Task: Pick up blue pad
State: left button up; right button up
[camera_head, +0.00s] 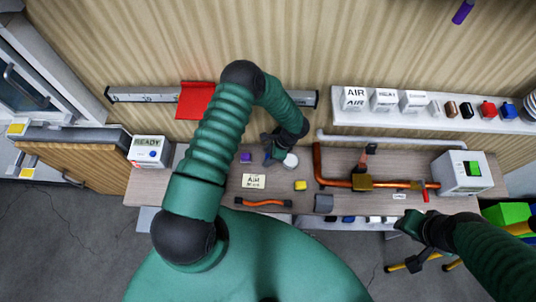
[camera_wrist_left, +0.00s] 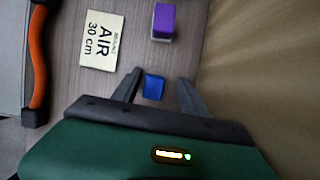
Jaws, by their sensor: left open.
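The blue pad (camera_wrist_left: 153,87) is a small dark blue block on the wooden bench. In the left wrist view it lies between the two open fingers of my left gripper (camera_wrist_left: 159,78), nearer the left finger, with a gap on both sides. How far the fingertips are above the bench I cannot tell. In the head view my left gripper (camera_head: 275,155) reaches down to the bench and mostly hides the pad. My right gripper (camera_head: 408,225) is over the bench's front edge at the right; its fingers are too small to read.
A purple block (camera_wrist_left: 163,22) and an AIR 30 cm card (camera_wrist_left: 102,40) lie close by. A yellow block (camera_head: 300,185), an orange-and-black hose (camera_head: 263,203) and a grey block (camera_head: 323,203) are nearer the front. A copper pipe (camera_head: 337,183) stands right.

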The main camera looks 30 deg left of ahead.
pick_arm(q)
jog(key=shift+s+d+r, duration=0.1)
jog(key=shift+s+d, duration=0.05)
jog(key=shift+c, duration=0.5)
jog(key=shift+s+d+r, duration=0.1)
jog(key=shift+d+r, duration=0.05)
jog(key=shift+d, duration=0.25)
jog(key=c, duration=0.5)
jog(key=shift+d, duration=0.1)
jog(key=shift+c, duration=1.2)
grip_shut()
pick_arm(e)
jog(key=shift+s+d+f, duration=0.1)
jog(key=shift+s+d, duration=0.15)
jog(key=shift+d, duration=0.45)
pick_arm(q)
jog(key=shift+a, duration=0.3)
pick_arm(e)
jog(key=shift+a, duration=0.2)
